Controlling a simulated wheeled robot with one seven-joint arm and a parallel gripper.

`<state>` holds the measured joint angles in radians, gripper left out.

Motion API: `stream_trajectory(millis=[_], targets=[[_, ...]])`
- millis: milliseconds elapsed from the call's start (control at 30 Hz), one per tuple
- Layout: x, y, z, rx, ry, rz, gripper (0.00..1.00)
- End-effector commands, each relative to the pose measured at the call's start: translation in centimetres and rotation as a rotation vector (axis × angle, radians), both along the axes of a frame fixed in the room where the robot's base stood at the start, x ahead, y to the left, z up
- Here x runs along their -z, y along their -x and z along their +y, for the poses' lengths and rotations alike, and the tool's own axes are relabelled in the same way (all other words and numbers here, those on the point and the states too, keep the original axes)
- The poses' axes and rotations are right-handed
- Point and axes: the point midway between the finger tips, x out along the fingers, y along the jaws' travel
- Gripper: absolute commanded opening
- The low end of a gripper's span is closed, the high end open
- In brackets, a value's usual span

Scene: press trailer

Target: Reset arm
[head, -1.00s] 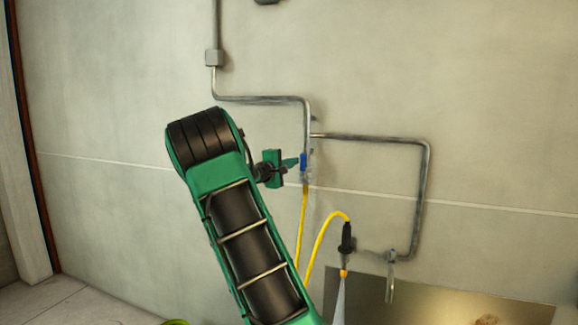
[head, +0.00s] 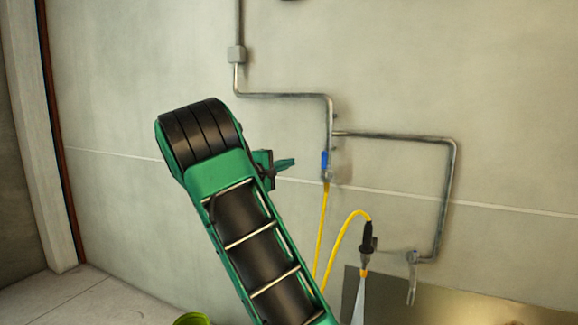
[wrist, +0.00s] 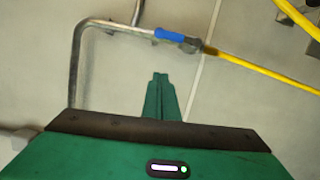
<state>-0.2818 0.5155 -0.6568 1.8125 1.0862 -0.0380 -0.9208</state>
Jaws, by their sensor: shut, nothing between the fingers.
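My green gripper (head: 287,164) is in the middle of the head view, to the right of my arm's wrist, with its fingers pointing right. In the wrist view my gripper (wrist: 160,76) shows its green fingers together, with nothing between them. A blue valve handle (head: 324,161) is on the wall pipe, a little to the right of the fingertips in the head view. The blue handle (wrist: 171,35) also shows in the wrist view, beyond the fingertips and apart from them. Part of the gripper is hidden behind my arm in the head view.
Grey pipes (head: 400,137) run along the concrete wall. A yellow hose (head: 321,225) hangs below the valve and loops to a black spray nozzle (head: 368,240) with water-like spray under it. A metal panel (head: 450,305) is at lower right. A yellow-green bucket (head: 192,319) stands on the floor.

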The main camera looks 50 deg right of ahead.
Motion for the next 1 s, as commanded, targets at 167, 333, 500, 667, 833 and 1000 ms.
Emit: stream_trajectory(millis=[167,333,500,667,833,1000], targets=[[0.0,0.0,0.2,-0.001,0.0,0.0,0.0],[0.0,0.0,0.2,-0.001,0.0,0.0,0.0],[0.0,0.0,0.2,-0.001,0.0,0.0,0.0],[0.2,0.2,0.0,0.002,-0.011,-0.006,0.0],[2.8,3.3,-1.0,0.031,-0.159,-0.077,0.0],[8.2,8.7,-0.7,0.095,-0.444,-0.212,0.0]])
